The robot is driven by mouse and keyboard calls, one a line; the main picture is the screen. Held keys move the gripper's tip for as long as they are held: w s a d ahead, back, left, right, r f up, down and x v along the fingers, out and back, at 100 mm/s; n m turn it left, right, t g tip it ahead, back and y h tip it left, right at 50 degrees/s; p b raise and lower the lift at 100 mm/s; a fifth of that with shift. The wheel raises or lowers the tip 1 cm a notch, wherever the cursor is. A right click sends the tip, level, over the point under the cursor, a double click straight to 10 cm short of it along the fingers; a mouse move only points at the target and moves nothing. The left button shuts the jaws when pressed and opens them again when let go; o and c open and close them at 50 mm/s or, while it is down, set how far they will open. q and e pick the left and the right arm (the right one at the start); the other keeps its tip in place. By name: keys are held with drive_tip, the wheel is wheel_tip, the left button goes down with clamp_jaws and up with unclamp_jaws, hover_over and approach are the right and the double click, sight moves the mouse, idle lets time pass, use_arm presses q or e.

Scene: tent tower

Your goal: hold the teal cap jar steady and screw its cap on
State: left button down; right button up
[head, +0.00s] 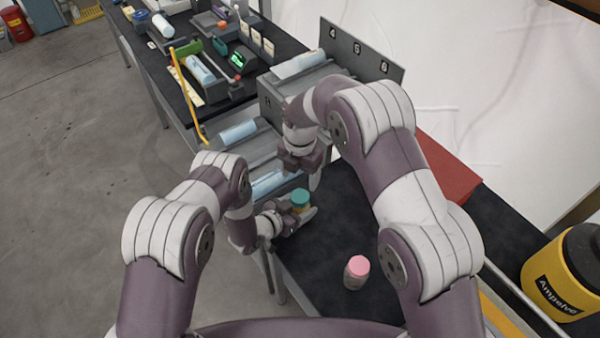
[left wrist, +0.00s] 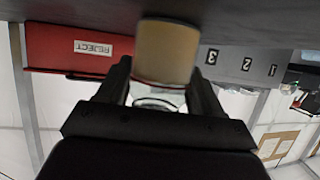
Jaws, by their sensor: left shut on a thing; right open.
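The teal cap (head: 300,195) sits on top of the tan jar (head: 299,208) in the head view, near the left edge of the dark table. Whether the cap is threaded on cannot be told. My left gripper (head: 301,213) is shut around the jar's side. In the left wrist view the jar's tan body (left wrist: 166,52) is between the two dark fingers, and the cap is not visible there. My right gripper (head: 302,174) is open and empty, above the teal cap and apart from it.
A jar with a pink cap (head: 357,270) stands on the dark table (head: 325,255). A red REJECT bin (left wrist: 75,52) and numbered slots (left wrist: 245,62) show in the left wrist view. A grey rack (head: 280,95) with light-blue rolls stands behind my grippers. A yellow canister (head: 562,280) is at right.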

sight(300, 196)
wheel_tip(300, 196, down, 8)
drive_tip(key=shift+r, duration=0.1)
idle(0.4)
drive_tip(key=c, duration=1.1)
drive_tip(key=m, duration=0.9)
drive_tip(key=shift+m, duration=0.4)
drive_tip(key=o, duration=1.2)
drive_tip(key=shift+c, duration=0.2)
